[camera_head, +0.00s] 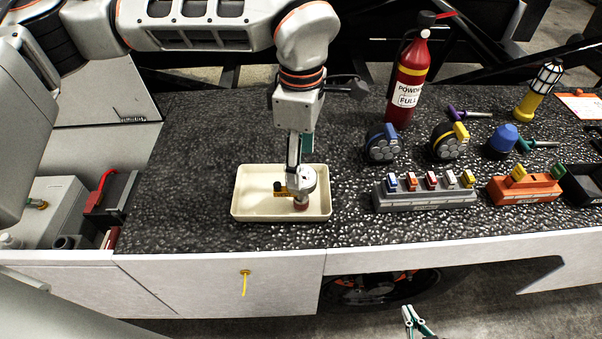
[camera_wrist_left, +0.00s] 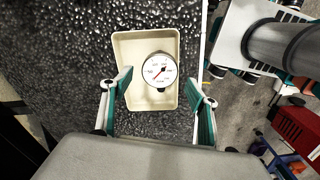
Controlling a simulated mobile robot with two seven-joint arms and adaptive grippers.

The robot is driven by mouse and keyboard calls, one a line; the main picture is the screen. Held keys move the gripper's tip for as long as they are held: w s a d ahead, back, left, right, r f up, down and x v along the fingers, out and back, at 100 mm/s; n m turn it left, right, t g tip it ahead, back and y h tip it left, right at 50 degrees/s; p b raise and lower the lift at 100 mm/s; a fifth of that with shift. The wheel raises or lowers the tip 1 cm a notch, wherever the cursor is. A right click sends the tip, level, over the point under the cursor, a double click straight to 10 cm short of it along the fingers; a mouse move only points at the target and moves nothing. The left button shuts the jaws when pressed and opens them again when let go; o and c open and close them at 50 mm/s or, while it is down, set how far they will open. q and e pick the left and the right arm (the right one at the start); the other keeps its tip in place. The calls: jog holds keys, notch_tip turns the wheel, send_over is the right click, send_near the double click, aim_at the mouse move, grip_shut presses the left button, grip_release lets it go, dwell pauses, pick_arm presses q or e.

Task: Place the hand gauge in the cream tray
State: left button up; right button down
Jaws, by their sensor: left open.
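The hand gauge (camera_head: 308,180) stands inside the cream tray (camera_head: 240,212), to the right of its middle. Its round white dial with a red needle (camera_wrist_left: 160,70) faces my left wrist camera. The cream tray also shows in the left wrist view (camera_wrist_left: 122,50). My left gripper (camera_head: 300,165) points down over the tray, directly above the gauge. Its two green-padded fingers (camera_wrist_left: 161,76) are apart, one on each side of the dial, and no grip on it shows. My right gripper (camera_head: 409,309) is at the bottom edge of the head view, away from the counter, its fingertips slightly apart and empty.
A red fire extinguisher (camera_head: 408,80) stands behind and right of the tray. A grey block with coloured switches (camera_head: 425,200), an orange block (camera_head: 525,190) and a yellow flashlight (camera_head: 537,92) are further right. The speckled counter (camera_head: 185,180) left of the tray is clear.

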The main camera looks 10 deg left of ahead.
pick_arm(q)
jog(key=shift+r, duration=2.6)
